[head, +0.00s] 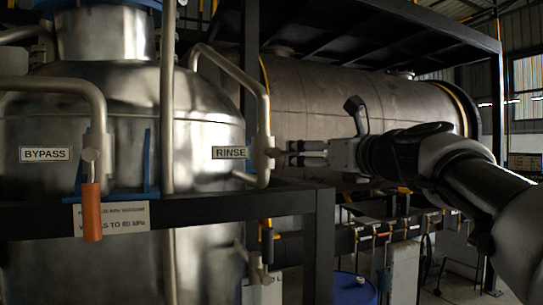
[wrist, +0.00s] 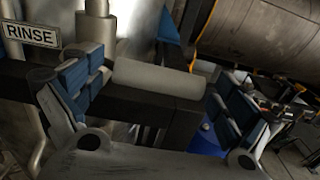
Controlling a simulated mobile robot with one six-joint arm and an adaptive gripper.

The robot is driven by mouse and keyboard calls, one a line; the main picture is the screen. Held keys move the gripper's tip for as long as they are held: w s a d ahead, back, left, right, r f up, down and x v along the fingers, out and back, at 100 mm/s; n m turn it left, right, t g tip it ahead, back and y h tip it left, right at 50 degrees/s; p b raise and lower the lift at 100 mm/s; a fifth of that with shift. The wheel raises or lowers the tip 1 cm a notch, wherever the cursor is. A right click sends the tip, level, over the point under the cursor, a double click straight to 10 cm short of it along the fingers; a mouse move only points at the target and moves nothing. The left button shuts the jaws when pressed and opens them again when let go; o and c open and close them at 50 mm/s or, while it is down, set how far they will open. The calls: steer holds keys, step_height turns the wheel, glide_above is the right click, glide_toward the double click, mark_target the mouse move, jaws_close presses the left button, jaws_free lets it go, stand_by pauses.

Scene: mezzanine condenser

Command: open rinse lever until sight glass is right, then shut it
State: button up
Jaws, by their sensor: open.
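The RINSE label (head: 230,153) is on the silver tank in the head view and at the upper left of the wrist view (wrist: 31,34). Beside it, the rinse valve body (head: 263,153) sits on a bent pipe. My gripper (head: 296,153) is just right of this valve. In the wrist view its blue-padded fingers (wrist: 155,82) are open, with a pale grey cylinder (wrist: 160,78) showing between them. It looks like the rinse lever's handle; contact with the fingers cannot be told. I cannot make out the sight glass in either view.
A BYPASS label (head: 45,154) and a hanging orange lever (head: 92,212) are at the left. A dark frame rail (head: 200,209) runs below the valves. Another small valve (head: 260,272) is under it. A large horizontal vessel (head: 330,90) stands behind, and a blue drum (head: 354,288) below.

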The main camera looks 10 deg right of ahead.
steer(key=shift+s, duration=0.1)
steer(key=shift+s, duration=0.2)
steer(key=c, duration=0.4)
steer(key=shift+r, duration=0.2)
steer(key=c, duration=0.9)
